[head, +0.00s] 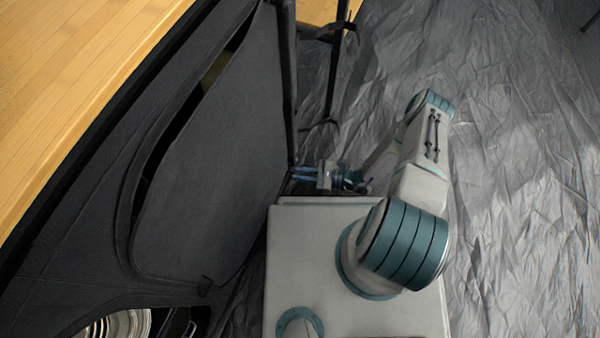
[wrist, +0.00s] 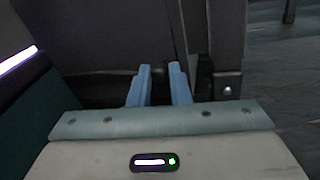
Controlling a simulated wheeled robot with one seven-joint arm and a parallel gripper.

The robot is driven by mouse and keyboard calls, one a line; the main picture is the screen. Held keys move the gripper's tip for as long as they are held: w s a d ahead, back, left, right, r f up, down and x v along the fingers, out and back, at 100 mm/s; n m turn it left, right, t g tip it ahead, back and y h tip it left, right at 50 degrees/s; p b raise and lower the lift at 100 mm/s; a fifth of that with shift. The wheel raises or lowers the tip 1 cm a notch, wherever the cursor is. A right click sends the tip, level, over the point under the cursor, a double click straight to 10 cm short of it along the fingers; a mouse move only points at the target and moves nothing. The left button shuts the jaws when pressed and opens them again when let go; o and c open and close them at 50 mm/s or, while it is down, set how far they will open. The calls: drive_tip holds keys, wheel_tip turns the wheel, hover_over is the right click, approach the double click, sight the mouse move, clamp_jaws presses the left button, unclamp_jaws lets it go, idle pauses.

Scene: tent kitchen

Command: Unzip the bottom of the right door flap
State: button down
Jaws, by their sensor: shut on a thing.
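The dark grey door flap (head: 215,150) hangs at the left-centre of the head view, with a curved gap along its left side. Dark fabric (wrist: 110,45) also fills the upper left of the wrist view. My gripper (head: 294,174) is low at the right edge of the flap, by the foot of a dark upright pole. In the wrist view my gripper (wrist: 160,70) has its two blue fingers close together, shut on a small dark thing at the fabric's lower edge. It looks like the zip pull, but it is mostly hidden between the fingertips.
A dark upright post (wrist: 227,45) with a bright bolt stands just right of the fingers. A wooden surface (head: 60,75) lies at the upper left. A round metal pan (head: 118,325) is at the lower left. Crinkled grey sheeting (head: 520,170) covers the open area at right.

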drive_tip(key=c, duration=1.3)
unclamp_jaws()
drive_tip(key=shift+w+d+f, duration=0.1)
drive_tip(key=shift+w+d, duration=0.15)
drive_tip(key=shift+a, duration=0.1)
drive_tip(key=shift+s, duration=0.1)
drive_tip(key=d+p, duration=0.1)
drive_tip(key=d, duration=0.3)
drive_tip(key=s+d, duration=0.1)
drive_tip(key=d, duration=0.4)
drive_tip(key=d+p, duration=0.1)
drive_tip(key=d, duration=0.3)
drive_tip(key=shift+s+d+p, duration=0.35)
drive_tip(key=shift+s, duration=0.05)
